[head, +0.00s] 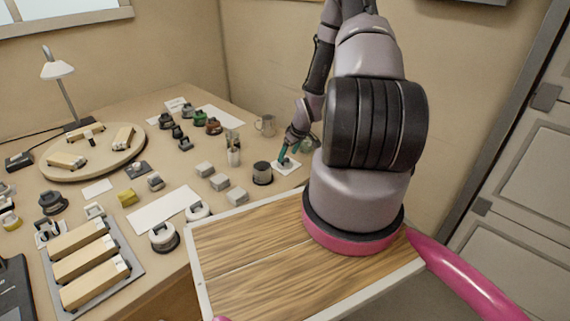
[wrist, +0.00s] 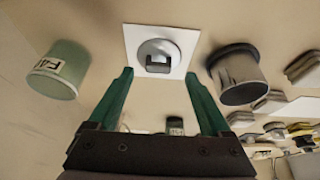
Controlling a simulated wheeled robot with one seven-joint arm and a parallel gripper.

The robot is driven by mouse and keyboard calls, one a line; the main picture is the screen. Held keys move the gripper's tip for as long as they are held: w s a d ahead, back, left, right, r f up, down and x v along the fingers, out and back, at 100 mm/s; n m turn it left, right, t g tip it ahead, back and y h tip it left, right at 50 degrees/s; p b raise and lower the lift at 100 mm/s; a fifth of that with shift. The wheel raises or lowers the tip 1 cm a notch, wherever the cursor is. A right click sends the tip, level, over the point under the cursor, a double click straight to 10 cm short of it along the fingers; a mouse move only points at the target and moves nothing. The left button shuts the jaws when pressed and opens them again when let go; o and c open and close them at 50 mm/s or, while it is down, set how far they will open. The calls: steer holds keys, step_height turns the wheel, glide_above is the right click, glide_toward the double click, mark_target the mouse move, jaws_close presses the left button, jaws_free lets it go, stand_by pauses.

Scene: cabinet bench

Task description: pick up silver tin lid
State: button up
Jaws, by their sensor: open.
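The silver tin lid (wrist: 172,47) is a small round grey disc with a squared grip on top. It lies on a white square card (wrist: 133,36) in the wrist view. My gripper (wrist: 158,78) has two green fingers, open and apart with nothing between them. Their tips point toward the card, one on each side of the lid's near edge. In the head view my gripper (head: 284,157) is low over the card (head: 289,171) at the back right of the bench, and the lid is too small and covered to make out.
A dark-topped grey tin (head: 262,174) stands left of the card; it also shows in the wrist view (wrist: 240,85). A greenish labelled jar (wrist: 62,70) stands on the other side. Pale grey blocks (head: 220,181) and a metal mug (head: 266,125) are nearby.

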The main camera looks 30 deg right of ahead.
mark_target(285, 159)
steer(key=x, duration=0.3)
steer(key=shift+w+f, duration=0.1)
steer(key=shift+w, duration=0.1)
jaws_close()
